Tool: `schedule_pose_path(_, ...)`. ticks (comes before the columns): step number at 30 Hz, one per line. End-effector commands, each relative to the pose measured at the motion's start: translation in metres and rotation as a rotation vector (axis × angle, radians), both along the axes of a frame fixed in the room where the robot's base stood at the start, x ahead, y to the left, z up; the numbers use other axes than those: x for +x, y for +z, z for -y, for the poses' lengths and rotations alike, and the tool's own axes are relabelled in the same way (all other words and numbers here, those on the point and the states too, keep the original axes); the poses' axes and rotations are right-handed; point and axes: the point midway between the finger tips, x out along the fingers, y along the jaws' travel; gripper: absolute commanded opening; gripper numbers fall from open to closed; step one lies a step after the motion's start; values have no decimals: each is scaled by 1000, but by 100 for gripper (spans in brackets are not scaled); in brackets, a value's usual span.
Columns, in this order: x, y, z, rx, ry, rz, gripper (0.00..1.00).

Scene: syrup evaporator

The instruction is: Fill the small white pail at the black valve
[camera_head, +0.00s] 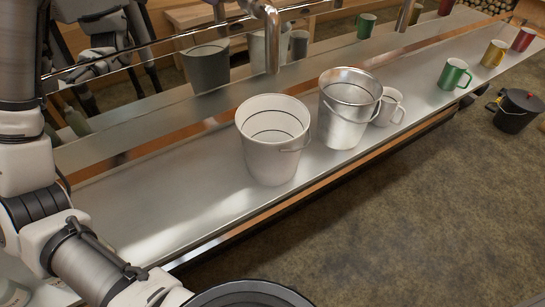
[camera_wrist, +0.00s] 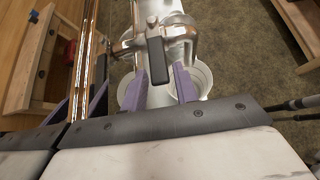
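The white pail (camera_head: 268,160) stands upright on the metal bench, with a dark ring line inside and no liquid that I can make out. A metal pipe (camera_head: 272,45) shows above and behind it. I cannot tell whether its end is over the pail's mouth. In the wrist view, a metal valve with a black handle (camera_wrist: 157,60) is ahead of my gripper (camera_wrist: 142,92). The purple fingers are spread apart with nothing seen between them, the handle close by. Pale round rims show behind the right finger; which vessel they belong to is unclear. My gripper is outside the head view.
A shiny steel pail (camera_head: 342,125) stands right of the white pail, with a white mug (camera_head: 389,107) beside it. Green (camera_head: 454,74), yellow (camera_head: 494,54) and red (camera_head: 523,39) mugs stand farther along. The bench's left part is clear. A black lidded pot (camera_head: 515,110) is at the right.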

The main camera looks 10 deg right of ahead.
Motion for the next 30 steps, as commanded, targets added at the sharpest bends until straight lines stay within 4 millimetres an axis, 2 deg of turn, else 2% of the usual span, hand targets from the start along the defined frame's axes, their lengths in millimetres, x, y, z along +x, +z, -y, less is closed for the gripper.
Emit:
schedule_pose_path(1, 0, 0, 0, 0, 0, 0, 23)
schedule_pose_path(6, 0, 0, 0, 0, 0, 0, 0)
schedule_pose_path(11, -3, -2, 0, 2, 26, 2, 0)
schedule_pose_path(21, -20, -3, 9, 2, 225, 4, 0)
schedule_pose_path(30, -22, 0, 10, 0, 252, 0, 0)
